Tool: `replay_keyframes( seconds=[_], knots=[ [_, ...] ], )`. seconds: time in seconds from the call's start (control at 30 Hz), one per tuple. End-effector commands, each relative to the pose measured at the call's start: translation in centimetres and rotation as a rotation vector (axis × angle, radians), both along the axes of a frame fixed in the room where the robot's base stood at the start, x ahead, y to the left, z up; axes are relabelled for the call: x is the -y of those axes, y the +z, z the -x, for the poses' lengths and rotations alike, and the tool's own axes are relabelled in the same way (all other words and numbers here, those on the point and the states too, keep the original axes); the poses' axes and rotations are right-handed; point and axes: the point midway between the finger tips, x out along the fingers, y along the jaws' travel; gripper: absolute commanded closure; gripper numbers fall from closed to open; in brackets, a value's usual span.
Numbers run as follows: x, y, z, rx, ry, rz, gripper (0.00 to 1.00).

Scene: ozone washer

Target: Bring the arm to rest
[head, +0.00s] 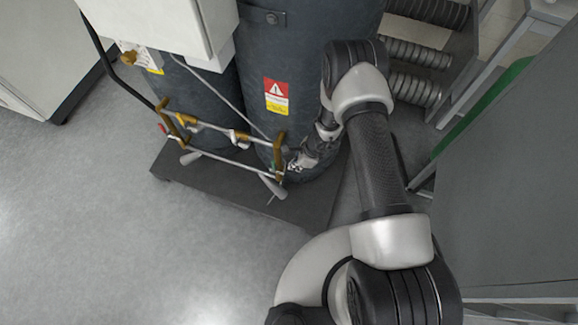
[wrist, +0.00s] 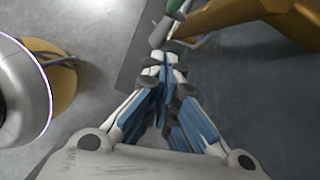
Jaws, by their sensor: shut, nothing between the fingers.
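My gripper (head: 291,166) is beside the lower part of the dark tank (head: 305,60) in the head view, close to the right end of the brass and grey piping. In the wrist view my gripper (wrist: 160,62) is shut and empty, its fingertips together. Just past the tips is a small grey part with a green end (wrist: 172,8), and a brass piece (wrist: 245,18) lies to the right. I cannot tell whether the fingertips touch them. My arm reaches down from the lower right in the head view, elbow bent beside the tank.
The tanks stand on a dark base plate (head: 225,192). Brass-ended piping (head: 225,150) crosses their front. A grey cabinet (head: 510,190) is close on the right, and several ribbed hoses (head: 415,52) lie behind. The grey floor (head: 90,220) at the left is clear.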

Motion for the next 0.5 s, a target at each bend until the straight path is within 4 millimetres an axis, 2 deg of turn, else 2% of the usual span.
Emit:
replay_keyframes(
  seconds=[0.03, 0.2, 0.33, 0.5],
  knots=[
    [0.2, 2.0, -0.1, 0.002, 0.0, -0.002, 1.0],
    [1.1, 5.9, 0.1, 0.003, 0.001, -0.002, 1.0],
    [1.6, 8.0, 0.2, 0.002, 0.0, -0.002, 1.0],
    [2.0, 9.4, 0.3, 0.001, 0.003, -0.002, 1.0]
  ],
)
